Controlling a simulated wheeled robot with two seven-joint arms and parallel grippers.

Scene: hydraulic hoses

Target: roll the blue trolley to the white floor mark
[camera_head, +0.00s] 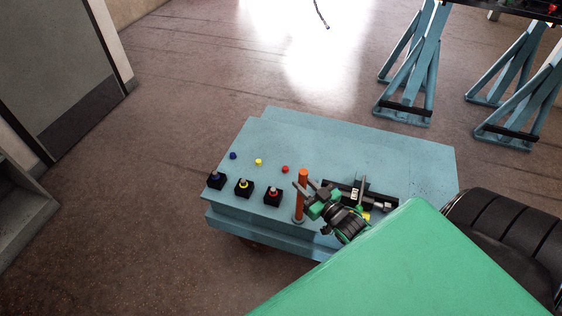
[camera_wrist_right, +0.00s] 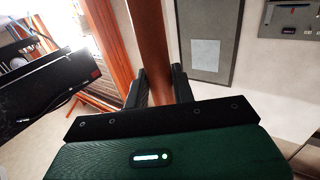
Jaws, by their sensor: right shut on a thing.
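The blue trolley (camera_head: 350,150) stands on the brown floor in the middle of the head view, with a flat light-blue top. An upright orange post (camera_head: 302,178) rises from its near edge. My right gripper (camera_head: 308,189) is shut on this post. In the right wrist view the orange post (camera_wrist_right: 151,40) passes between the two dark fingers (camera_wrist_right: 157,88). My left gripper is not in view. I cannot make out the white floor mark; a bright glare (camera_head: 295,45) covers the floor beyond the trolley.
Black blocks with blue, yellow and red tops (camera_head: 244,187) and small coloured knobs (camera_head: 258,162) sit on the trolley top. Blue stand legs (camera_head: 412,75) are at the upper right. A grey door (camera_head: 60,75) is at left. Floor beyond and left of the trolley looks clear.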

